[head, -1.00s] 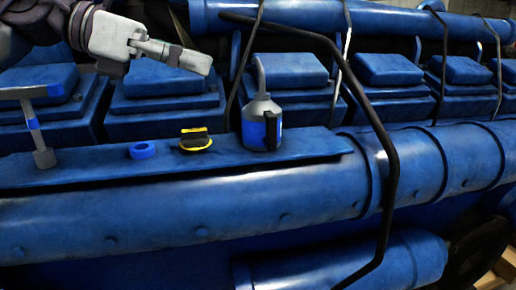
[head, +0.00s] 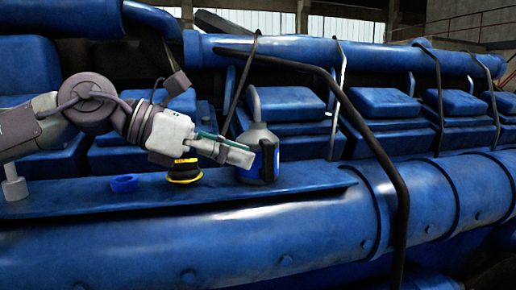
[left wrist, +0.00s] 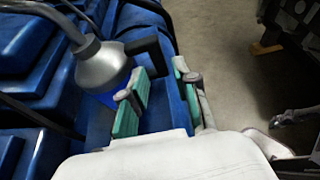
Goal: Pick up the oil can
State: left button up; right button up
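The oil can (head: 258,140) is grey with a blue lower part, a curved spout and a black handle. It stands upright on the blue ledge (head: 70,203) along the engine. My left gripper (head: 236,154) is at the can's left, near side in the head view. In the left wrist view the oil can (left wrist: 102,66) is just left of the fingers, and its black handle (left wrist: 150,50) lies ahead of the gap between them. The left gripper (left wrist: 160,95) is open, with teal pads apart and nothing between them. I cannot tell whether a finger touches the can. My right gripper is not in view.
A yellow and black tool (head: 184,175) stands on the ledge just under my left gripper. A blue ring (head: 124,183) lies left of it. A grey tool post (head: 14,186) stands at the far left. A black bent pipe (head: 385,150) crosses right of the can.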

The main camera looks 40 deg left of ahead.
aim_at(263, 159)
pick_arm(q)
jog(key=shift+w+d+p, duration=0.2)
jog(key=shift+p, duration=0.1)
jog(key=p+x, duration=0.2)
jog(key=x, duration=0.2)
jog(key=shift+w, duration=0.15)
jog(key=shift+w+f, duration=0.1)
jog(key=shift+w, duration=0.1)
jog(key=shift+s, duration=0.1)
jog(key=shift+c, duration=0.3)
grip_shut()
